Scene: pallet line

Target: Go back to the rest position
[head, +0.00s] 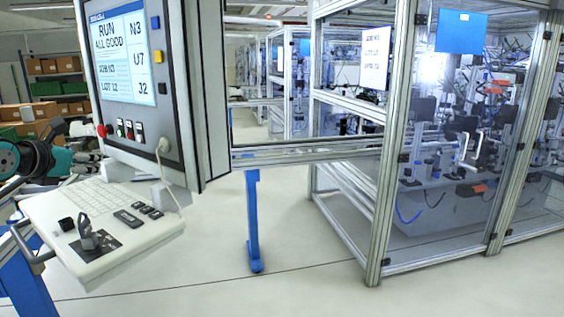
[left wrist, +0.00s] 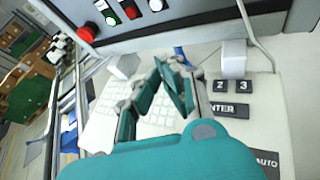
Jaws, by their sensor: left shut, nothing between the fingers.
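My left gripper (head: 88,160) is at the left of the head view, in front of the lower left of the control panel (head: 177,75) and above the keyboard shelf (head: 150,240). In the left wrist view its teal fingers (left wrist: 172,70) come together at the tips, with nothing between them. The fingers appear apart from the keyboard (left wrist: 160,117) behind them. The panel screen (head: 122,60) reads RUN, ALL GOOD. My right gripper is not in view.
A red button (head: 101,131) and smaller buttons line the panel's lower edge. A selector switch (head: 88,236) stands on the shelf. A blue post (head: 254,220) supports a conveyor rail (head: 300,150). A glazed machine cell (head: 390,150) fills the right. Open floor lies between.

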